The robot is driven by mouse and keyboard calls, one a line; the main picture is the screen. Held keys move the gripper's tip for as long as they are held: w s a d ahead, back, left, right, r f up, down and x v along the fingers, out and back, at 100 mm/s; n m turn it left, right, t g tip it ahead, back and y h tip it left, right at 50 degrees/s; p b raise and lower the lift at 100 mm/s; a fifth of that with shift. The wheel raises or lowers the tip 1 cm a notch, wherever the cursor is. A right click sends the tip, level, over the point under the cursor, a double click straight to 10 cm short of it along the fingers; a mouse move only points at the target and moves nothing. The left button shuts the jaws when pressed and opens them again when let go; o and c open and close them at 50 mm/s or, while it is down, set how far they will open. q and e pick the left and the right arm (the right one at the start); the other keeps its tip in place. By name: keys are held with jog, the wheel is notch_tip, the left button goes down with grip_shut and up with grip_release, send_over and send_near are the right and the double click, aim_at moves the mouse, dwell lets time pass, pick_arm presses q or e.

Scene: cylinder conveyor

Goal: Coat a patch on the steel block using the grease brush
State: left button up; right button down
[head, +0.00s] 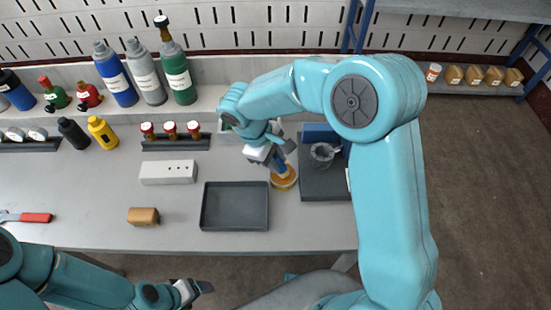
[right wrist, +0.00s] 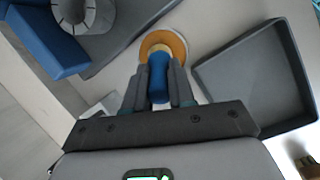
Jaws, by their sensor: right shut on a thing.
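The grease brush shows its blue handle (right wrist: 158,80) between the fingers of my right gripper (right wrist: 158,90) in the right wrist view. In the head view my right gripper (head: 276,160) points down, with the blue handle below it at a round amber grease pot (head: 288,183). The pot's orange rim (right wrist: 176,40) shows just beyond the handle; the bristles are hidden, so I cannot tell whether they touch the grease. A pale grey block with small holes (head: 168,173), likely the steel block, lies left of the pot. My left gripper (head: 203,287) is low, in front of the table; its opening is unclear.
An empty dark tray (head: 235,227) lies left of the pot. A dark stand with a blue block and grey ring (head: 322,153) is to the right. A brown block (head: 143,216) lies front left. Bottles (head: 179,78) line the back shelf. Bare table surrounds the pale block.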

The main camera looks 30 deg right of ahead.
notch_tip(320, 180, up, 7)
jog(key=p, duration=0.5)
dwell(0.3)
dwell(0.7)
